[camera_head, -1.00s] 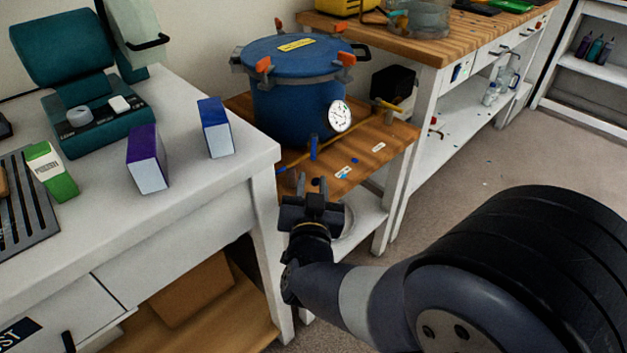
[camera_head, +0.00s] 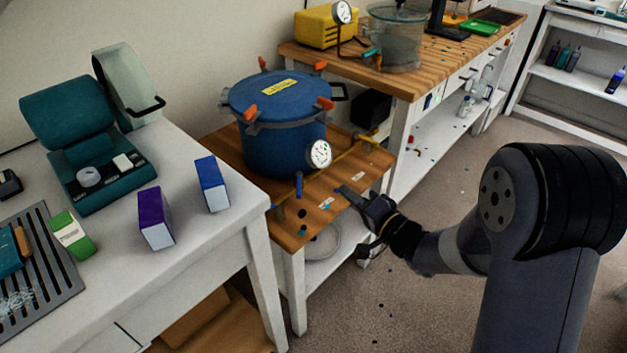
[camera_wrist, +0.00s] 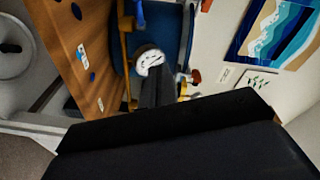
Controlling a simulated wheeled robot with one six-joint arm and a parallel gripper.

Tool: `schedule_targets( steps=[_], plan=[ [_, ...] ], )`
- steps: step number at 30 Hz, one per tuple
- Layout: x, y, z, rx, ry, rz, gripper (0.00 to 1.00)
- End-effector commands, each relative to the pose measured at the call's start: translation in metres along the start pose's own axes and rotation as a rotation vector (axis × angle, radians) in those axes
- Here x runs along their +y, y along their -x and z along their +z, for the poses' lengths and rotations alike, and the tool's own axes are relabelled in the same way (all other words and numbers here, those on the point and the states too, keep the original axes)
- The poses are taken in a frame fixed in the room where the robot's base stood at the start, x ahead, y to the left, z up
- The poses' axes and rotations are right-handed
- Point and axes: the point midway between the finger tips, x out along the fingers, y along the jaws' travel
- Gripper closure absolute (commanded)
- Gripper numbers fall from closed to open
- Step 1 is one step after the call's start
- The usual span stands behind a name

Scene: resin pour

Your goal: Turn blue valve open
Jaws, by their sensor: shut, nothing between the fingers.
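The blue valve (camera_head: 299,185) is a small upright blue handle on the pipe at the front of the blue pressure pot (camera_head: 280,148). The pot stands on a low wooden-topped stand (camera_head: 228,149). A blue piece that looks like the valve handle shows at the top of the wrist view (camera_wrist: 139,12). My gripper (camera_head: 343,191) is shut and empty, over the stand's front right edge. It is to the right of the valve and apart from it. In the wrist view its dark fingers (camera_wrist: 158,92) point toward the white gauge (camera_wrist: 149,62).
A round gauge (camera_head: 319,154) sits just right of the valve. A yellow handle (camera_head: 372,136) is on the pipe's right end. A white table (camera_head: 105,290) with purple and blue boxes stands left. A wooden workbench (camera_head: 415,75) stands behind right. Open floor lies at right.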

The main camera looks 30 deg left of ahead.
Motion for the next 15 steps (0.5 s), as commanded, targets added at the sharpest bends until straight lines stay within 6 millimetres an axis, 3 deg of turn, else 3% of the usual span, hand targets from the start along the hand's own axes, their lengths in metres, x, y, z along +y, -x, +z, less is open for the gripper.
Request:
schedule_targets(
  steps=[3,8,11,15],
  plan=[
    [0.006,0.019,-0.006,-0.076,-0.129,0.033,1.00],
    [0.015,0.033,-0.004,-0.137,-0.231,0.065,1.00],
    [0.018,0.032,-0.002,-0.150,-0.250,0.070,1.00],
    [0.020,0.016,0.002,-0.154,-0.249,0.071,1.00]
  ],
)
